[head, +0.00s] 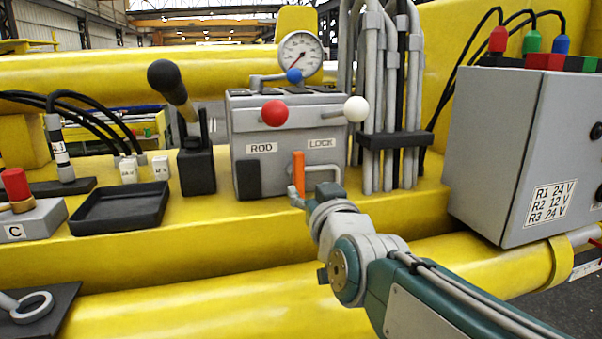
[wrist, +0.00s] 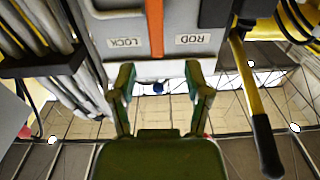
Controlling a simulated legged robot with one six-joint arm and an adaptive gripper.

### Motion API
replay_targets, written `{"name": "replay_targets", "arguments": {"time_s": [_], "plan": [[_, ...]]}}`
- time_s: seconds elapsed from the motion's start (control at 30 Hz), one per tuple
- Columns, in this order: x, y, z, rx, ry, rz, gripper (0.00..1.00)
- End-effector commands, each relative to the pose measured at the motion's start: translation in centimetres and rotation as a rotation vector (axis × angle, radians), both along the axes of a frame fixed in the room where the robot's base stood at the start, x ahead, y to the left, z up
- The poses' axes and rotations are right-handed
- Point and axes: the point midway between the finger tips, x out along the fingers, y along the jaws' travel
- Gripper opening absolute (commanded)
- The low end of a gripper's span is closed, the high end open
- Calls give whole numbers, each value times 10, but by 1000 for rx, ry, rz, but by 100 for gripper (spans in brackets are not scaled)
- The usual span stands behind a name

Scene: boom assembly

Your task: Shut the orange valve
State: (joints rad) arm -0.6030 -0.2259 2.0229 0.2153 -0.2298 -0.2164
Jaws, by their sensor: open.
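The orange valve handle (head: 298,172) is a narrow upright bar on the front of the grey valve box (head: 240,120), between the ROD and LOCK labels. In the wrist view, which is upside down, the orange handle (wrist: 156,25) runs straight, between the two labels. My gripper (head: 312,190) is at the lower front of the box, close to the handle's lower end. In the wrist view my gripper (wrist: 160,72) has its two green fingers spread apart, with the handle lying beyond the gap between them. I cannot tell whether a finger touches the box.
A red knob (head: 274,113) and a white knob (head: 356,108) stick out above the handle. A black lever (head: 172,85) stands left, grey pipes (head: 378,100) right. A grey cabinet (head: 500,150) stands further right. A black tray (head: 120,207) lies left on the yellow boom.

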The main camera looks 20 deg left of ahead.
Motion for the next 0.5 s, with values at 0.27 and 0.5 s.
{"name": "replay_targets", "arguments": {"time_s": [0.27, 0.5], "plan": [[36, 12, 2, 8, 2, -5, 63], [68, 32, 2, 8, 2, -5, 63]]}}
